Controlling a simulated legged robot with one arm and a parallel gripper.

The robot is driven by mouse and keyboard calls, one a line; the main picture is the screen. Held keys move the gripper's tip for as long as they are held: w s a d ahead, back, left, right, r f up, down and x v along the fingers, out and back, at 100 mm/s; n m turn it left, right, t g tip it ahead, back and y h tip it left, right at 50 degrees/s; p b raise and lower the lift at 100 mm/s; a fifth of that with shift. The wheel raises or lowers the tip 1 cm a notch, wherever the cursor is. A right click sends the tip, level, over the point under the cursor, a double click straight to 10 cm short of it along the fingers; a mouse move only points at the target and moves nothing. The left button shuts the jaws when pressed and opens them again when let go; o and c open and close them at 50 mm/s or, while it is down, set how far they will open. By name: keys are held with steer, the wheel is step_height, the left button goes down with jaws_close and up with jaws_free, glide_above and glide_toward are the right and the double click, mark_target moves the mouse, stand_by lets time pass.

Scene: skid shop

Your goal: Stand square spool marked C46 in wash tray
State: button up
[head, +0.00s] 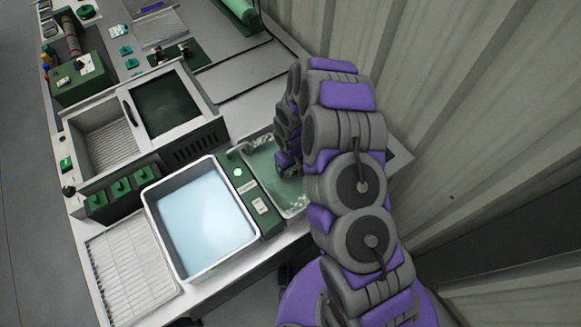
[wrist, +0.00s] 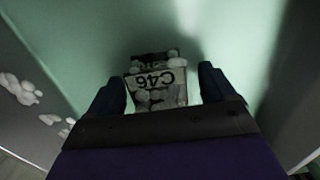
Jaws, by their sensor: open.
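The square spool marked C46 (wrist: 157,80) shows in the wrist view, its dark lettering upside down on a pale face. White foam clings to it. It lies between the two dark fingers of my gripper (wrist: 162,84), which are apart, with a gap visible on each side. In the head view my gripper (head: 286,168) reaches down into a green basin (head: 263,155) with white foam, and my arm hides the spool there. A white tray of pale blue liquid (head: 203,217) stands to the left of the basin; I cannot tell for certain which is the wash tray.
A green switch panel (head: 258,205) sits between tray and basin. A white wire rack (head: 128,272) lies at the front left. A sink-like bin with a slatted bottom (head: 105,138) is behind. A corrugated wall (head: 470,130) closes off the right.

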steer(key=s+d+r+m+p, duration=0.1)
steer(key=s+d+r, duration=0.1)
steer(key=r, duration=1)
steer(key=s+d+r+p, duration=0.1)
steer(key=s+d+r, duration=0.15)
steer(key=r, duration=0.85)
steer(key=s+d+r+m, duration=0.2)
steer(key=s+r, duration=0.4)
steer(key=s, duration=0.3)
steer(key=s+d+r+m+g, duration=0.1)
steer(key=s+d+r, duration=0.3)
steer(key=s, duration=0.5)
steer(key=s+d+r+m, duration=0.2)
steer(key=s+d+r, duration=0.1)
steer(key=s+r, duration=0.4)
steer(key=s, duration=0.3)
steer(key=shift+d+r+m+g, duration=0.3)
steer(key=shift+d+m, duration=0.1)
